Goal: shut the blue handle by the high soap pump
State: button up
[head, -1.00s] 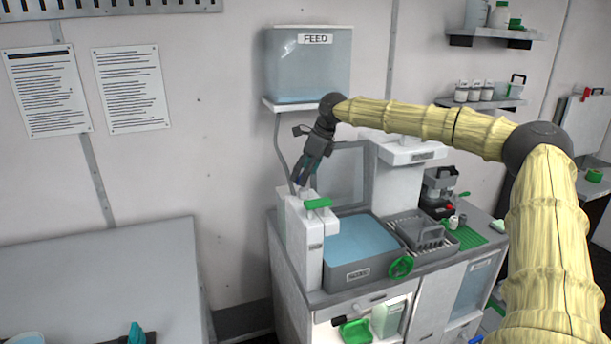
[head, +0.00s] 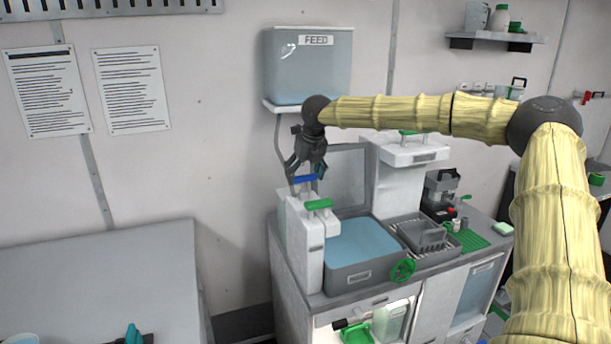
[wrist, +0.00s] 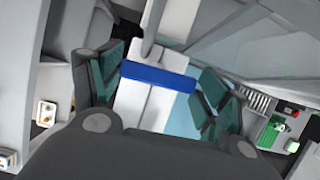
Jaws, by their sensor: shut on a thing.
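The blue handle (head: 305,178) is a short bar on top of the white pump block at the left end of the counter. In the wrist view the blue handle (wrist: 158,79) lies crosswise over the white block top. My gripper (head: 306,172) points down at it from above. In the wrist view my gripper's dark green fingers (wrist: 162,88) are at the two ends of the bar, shut on it. The exact finger contact is partly hidden. The high soap pump is not clearly identifiable by a label.
A green handle (head: 318,204) sits just in front on the white block. The FEED tank (head: 308,65) is on the wall above my gripper, with a grey hose running down beside it. A blue-filled basin (head: 362,243) is to the right. A grey table (head: 100,275) stands at left.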

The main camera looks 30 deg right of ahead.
jog(key=shift+d+r+m, duration=0.1)
jog(key=shift+r+m, duration=0.1)
jog(key=shift+m, duration=0.3)
jog(key=o, duration=1)
jog(key=shift+f, duration=0.1)
jog(key=v, duration=1.2)
jog(key=shift+w, duration=0.15)
